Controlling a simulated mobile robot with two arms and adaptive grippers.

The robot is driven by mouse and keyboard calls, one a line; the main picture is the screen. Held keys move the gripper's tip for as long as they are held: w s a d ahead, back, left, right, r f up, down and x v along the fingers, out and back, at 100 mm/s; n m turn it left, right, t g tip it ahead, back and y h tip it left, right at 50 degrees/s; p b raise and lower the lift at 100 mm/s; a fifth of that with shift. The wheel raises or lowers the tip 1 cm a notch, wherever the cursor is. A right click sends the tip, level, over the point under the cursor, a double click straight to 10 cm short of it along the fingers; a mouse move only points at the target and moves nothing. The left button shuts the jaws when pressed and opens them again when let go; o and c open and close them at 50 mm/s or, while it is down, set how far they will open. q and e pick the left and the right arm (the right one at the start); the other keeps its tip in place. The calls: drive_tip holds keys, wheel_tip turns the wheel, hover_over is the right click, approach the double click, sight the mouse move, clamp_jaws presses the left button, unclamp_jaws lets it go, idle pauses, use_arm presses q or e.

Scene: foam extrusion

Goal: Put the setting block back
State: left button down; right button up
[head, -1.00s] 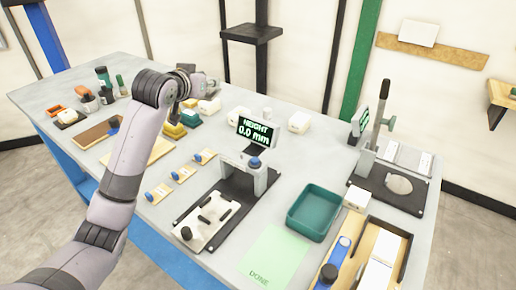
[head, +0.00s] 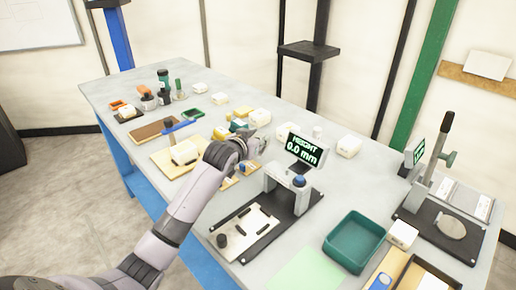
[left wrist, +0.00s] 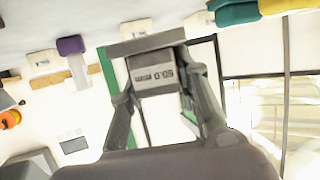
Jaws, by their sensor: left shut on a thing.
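The setting block (left wrist: 156,77) is a grey block marked 50.0 mm, upside down in the left wrist view. My left gripper (left wrist: 158,62) is shut on it, with a finger on each side. In the head view my left gripper (head: 262,146) is left of the height gauge (head: 300,195), over the middle of the bench; the arm and gripper largely hide the block there. The gauge display (head: 304,150) reads HEIGHT 0.0 mm. I cannot tell which spot on the bench is the block's own place. My right gripper is not in view.
Yellow and teal blocks (head: 239,124) and a white piece (head: 259,117) lie behind my gripper. A teal tray (head: 355,241) and a lever press (head: 440,190) stand right. A wooden board (head: 165,163) lies left.

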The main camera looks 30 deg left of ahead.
use_arm(q)
wheel_tip(320, 180, down, 4)
drive_tip(key=shift+r, duration=0.1)
